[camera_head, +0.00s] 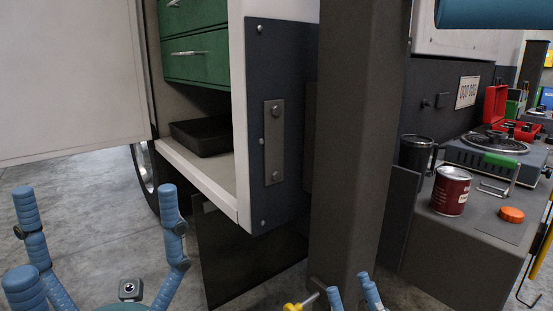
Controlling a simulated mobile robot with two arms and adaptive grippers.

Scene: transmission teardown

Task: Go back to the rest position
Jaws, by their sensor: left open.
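My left gripper (97,195) is at the lower left, over the grey floor. Its blue fingers point up and stand wide apart, with nothing between them. A small camera (130,289) sits at its base. My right gripper (353,290) barely shows at the bottom edge, in front of the dark post. Only two blue fingertips are visible there. A yellow piece with a metal rod (298,304) shows just left of them. The rest of that gripper is cut off, so I cannot tell its opening or whether it holds anything.
A white cabinet with green drawers (197,55) and a black tray (203,137) stands ahead. A dark post (352,140) rises at the centre. At the right, a dark counter (466,245) bears a red can (450,191), a dark mug (417,152), an orange cap (511,215) and a turntable-like device (492,150).

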